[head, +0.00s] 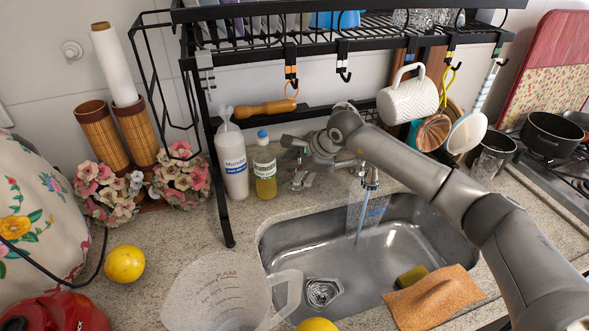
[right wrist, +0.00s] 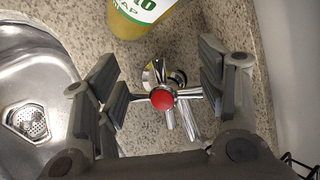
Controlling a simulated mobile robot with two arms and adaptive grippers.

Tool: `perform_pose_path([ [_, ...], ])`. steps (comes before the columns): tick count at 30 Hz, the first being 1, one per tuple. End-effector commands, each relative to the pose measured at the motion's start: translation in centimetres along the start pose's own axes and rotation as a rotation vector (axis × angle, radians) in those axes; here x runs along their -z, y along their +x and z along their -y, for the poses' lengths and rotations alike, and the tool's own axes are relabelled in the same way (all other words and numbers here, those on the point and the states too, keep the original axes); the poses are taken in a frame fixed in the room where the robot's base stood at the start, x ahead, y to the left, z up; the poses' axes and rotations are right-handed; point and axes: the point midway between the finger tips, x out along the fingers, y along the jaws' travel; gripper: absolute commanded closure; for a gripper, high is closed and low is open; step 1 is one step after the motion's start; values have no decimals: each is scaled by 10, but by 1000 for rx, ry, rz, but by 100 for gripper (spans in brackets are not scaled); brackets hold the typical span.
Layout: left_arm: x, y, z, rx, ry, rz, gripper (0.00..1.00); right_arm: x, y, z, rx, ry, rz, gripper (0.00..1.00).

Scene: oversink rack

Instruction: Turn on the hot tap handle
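The hot tap handle (right wrist: 162,99) is a chrome cross handle with a red cap, seen from above in the right wrist view. My right gripper (right wrist: 164,88) is open around it, one finger on each side of the spokes; whether the fingers touch them I cannot tell. In the head view the right gripper (head: 305,165) is at the tap behind the sink and hides most of the handle. Water (head: 361,215) runs from the spout (head: 370,180) into the sink. My left gripper is not in view.
A soap bottle (head: 265,170) and a white bottle (head: 232,160) stand close left of my right gripper. A black rack (head: 330,50) with hanging mugs and utensils is above. The steel sink (head: 400,245) holds a sponge (head: 411,276). A measuring jug (head: 215,290) stands in front.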

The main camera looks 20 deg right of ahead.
Motion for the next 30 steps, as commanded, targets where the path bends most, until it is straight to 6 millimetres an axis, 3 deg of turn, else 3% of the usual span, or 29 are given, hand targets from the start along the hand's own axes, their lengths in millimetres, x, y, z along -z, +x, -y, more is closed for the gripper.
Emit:
perform_pose_path([
  [4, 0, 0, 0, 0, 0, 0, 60, 1, 2, -3, -7, 1, -2, 18],
  [20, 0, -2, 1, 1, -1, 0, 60, 0, 0, 0, 1, 10, 1, 18],
  [30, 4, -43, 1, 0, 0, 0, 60, -2, -6, 5, 63, 226, 45, 18],
])
